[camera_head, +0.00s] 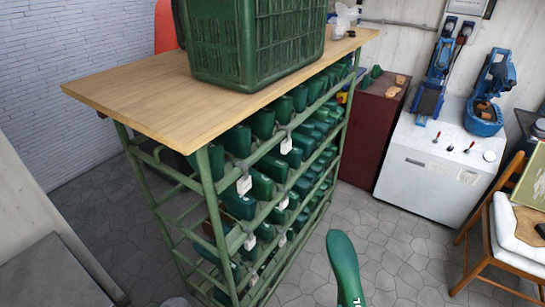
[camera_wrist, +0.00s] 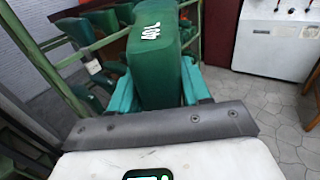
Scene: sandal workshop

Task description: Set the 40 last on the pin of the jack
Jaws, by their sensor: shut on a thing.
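A green last (camera_wrist: 155,65) marked "40L" in white stands between the teal fingers of my gripper (camera_wrist: 158,96) in the wrist view. The gripper is shut on it. In the head view the held last (camera_head: 343,262) rises from the bottom edge, to the right of the rack and over the floor; the gripper is out of that view. Two blue devices stand on the white cabinet at the back right, one upright (camera_head: 437,72) and one rounded (camera_head: 487,100). I cannot tell which is the jack, and I make out no pin.
A green rack (camera_head: 208,190) full of green lasts has a wooden top (camera_head: 150,95) bearing a green crate (camera_head: 255,45). A dark red cabinet (camera_head: 365,135) stands beside the white cabinet (camera_head: 432,170). A wooden chair (camera_head: 478,235) is at the right. Grey floor (camera_head: 400,255) lies clear between.

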